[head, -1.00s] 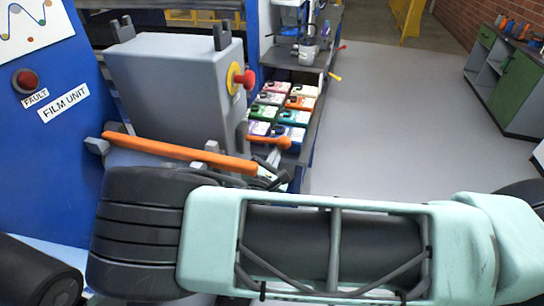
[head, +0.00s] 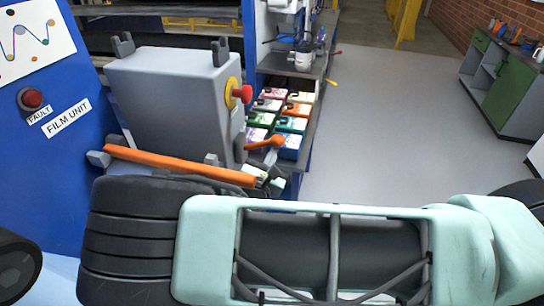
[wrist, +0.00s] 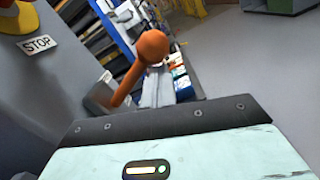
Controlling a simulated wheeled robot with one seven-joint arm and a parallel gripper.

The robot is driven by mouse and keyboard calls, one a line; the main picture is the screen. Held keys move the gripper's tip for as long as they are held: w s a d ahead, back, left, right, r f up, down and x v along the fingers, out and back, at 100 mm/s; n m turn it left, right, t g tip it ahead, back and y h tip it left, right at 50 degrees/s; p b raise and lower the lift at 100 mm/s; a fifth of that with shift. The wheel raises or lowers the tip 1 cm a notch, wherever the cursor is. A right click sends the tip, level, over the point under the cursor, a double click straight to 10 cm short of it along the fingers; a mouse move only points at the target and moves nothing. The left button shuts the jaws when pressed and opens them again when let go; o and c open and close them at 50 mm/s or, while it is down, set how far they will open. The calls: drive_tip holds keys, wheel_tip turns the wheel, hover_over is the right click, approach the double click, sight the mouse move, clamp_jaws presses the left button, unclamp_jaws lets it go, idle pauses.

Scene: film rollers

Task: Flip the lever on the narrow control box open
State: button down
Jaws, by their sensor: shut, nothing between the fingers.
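The narrow control box (head: 170,100) is a grey cabinet with a red stop button on a yellow disc. Its orange lever (head: 262,144) with a ball end sticks out to the right from the box's right side, low down. In the wrist view the lever (wrist: 128,82) rises to its ball at upper middle, with the box's grey side (wrist: 75,70) at left. My gripper (head: 273,183) is just below the lever, partly hidden behind my arm. Its grey fingers (wrist: 157,90) are shut and empty, close to the lever; I cannot tell whether they touch it.
An orange bar (head: 175,164) runs across the front of the box. A blue panel (head: 60,140) labelled FILM UNIT stands at left. Several coloured cartons (head: 285,118) sit on a shelf behind the lever. Open grey floor (head: 400,120) lies at right.

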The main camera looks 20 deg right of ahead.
drive_tip(key=shift+r, duration=0.1)
wheel_tip(320, 180, down, 5)
drive_tip(key=a+b, duration=0.1)
drive_tip(key=b, duration=0.3)
drive_tip(key=b+v, duration=0.3)
drive_tip(key=v, duration=0.7)
drive_tip(key=shift+r, duration=0.5)
drive_tip(key=shift+s, duration=0.1)
drive_tip(key=s+d+m+g+y, duration=0.1)
drive_tip(key=s+d+m+g, duration=0.5)
drive_tip(key=s+m+g, duration=0.45)
drive_tip(key=s+a+r+m+g+y+b, duration=0.1)
drive_tip(key=s+a+r+m+g+y, duration=0.1)
drive_tip(key=s+r+y, duration=0.3)
drive_tip(key=s+a+r+m+g+y+b, duration=0.1)
drive_tip(key=s+a+r+m+g+y, duration=0.1)
drive_tip(key=s+r+m+y, duration=0.3)
drive_tip(key=s+a+r, duration=0.1)
drive_tip(key=s, duration=0.1)
drive_tip(key=shift+s+r+y, duration=0.25)
drive_tip(key=shift+r+y, duration=0.15)
